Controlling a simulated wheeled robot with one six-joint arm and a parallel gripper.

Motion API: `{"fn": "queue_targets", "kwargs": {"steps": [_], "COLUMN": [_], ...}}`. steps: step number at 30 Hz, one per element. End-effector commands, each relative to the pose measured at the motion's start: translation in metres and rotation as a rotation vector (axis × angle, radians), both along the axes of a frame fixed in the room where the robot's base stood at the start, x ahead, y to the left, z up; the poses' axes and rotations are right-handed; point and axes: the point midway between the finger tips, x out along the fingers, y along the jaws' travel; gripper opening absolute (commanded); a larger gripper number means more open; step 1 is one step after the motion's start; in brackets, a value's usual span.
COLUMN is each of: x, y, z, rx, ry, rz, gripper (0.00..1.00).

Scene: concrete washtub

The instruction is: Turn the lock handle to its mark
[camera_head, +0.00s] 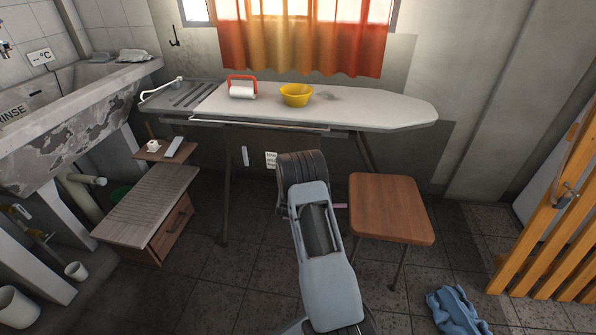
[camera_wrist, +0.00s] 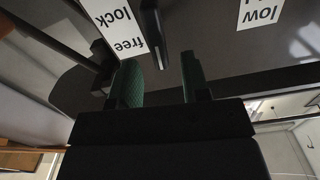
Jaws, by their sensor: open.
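In the wrist view, a white label (camera_wrist: 118,24) reads "lock" and "free", upside down. A dark bar (camera_wrist: 153,32), which looks like the lock handle, runs along the label's right edge. My gripper (camera_wrist: 159,62) is open, with green pads on its two fingers. The bar's near end shows in the gap between the fingertips; I cannot tell whether they touch it. No mark apart from the label words is clear. In the head view my arm hides the gripper and the handle.
An ironing board (camera_head: 390,107) carries a yellow bowl (camera_head: 296,95) and a red-handled iron-like thing (camera_head: 242,90). A wooden stool (camera_head: 392,210) stands right of my arm, a wooden cabinet (camera_head: 150,210) at left. Blue cloth (camera_head: 455,310) lies on the floor. Another label (camera_wrist: 262,13) reads "low".

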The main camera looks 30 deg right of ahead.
Motion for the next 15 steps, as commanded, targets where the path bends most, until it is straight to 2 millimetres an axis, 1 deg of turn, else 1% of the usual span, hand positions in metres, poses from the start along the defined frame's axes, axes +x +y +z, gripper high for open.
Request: {"fn": "queue_targets", "kwargs": {"steps": [3, 6, 10, 15], "x": [0.012, 0.019, 0.024, 0.027], "y": [-0.012, -0.019, -0.024, -0.026], "z": [-0.001, -0.001, -0.001, 0.000], "rx": [-0.001, 0.000, -0.001, 0.001], "ry": [-0.003, -0.002, -0.001, 0.001], "rz": [-0.001, -0.002, -0.001, 0.000], "gripper": [0.43, 0.43, 0.43, 0.43]}}
